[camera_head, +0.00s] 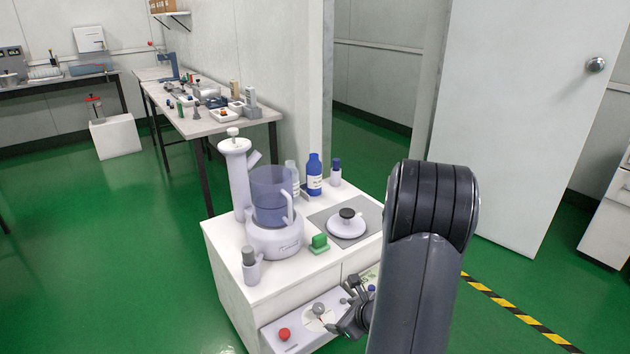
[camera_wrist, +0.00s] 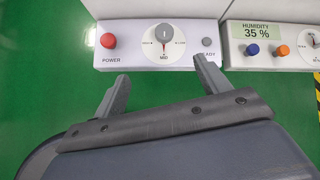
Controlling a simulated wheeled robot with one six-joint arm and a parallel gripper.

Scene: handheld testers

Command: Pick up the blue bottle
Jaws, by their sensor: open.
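A blue bottle (camera_head: 314,175) with a white label stands upright near the back edge of the white cabinet top (camera_head: 225,262). My gripper (camera_head: 342,322) is low in front of the cabinet, by its front control panel, well below and nearer than the bottle. In the wrist view my gripper (camera_wrist: 158,88) has its two fingers wide apart with nothing between them. The wrist view faces the control panel (camera_wrist: 130,52) with a red power button and a dial; the bottle is not in that view.
A blender-like machine (camera_head: 272,238) stands left of the bottle. A clear bottle (camera_head: 292,178) and a small blue-capped bottle (camera_head: 335,178) flank it. A round lidded pan (camera_head: 347,224) and a green block (camera_head: 319,244) are in front. A humidity panel (camera_wrist: 270,45) sits at right.

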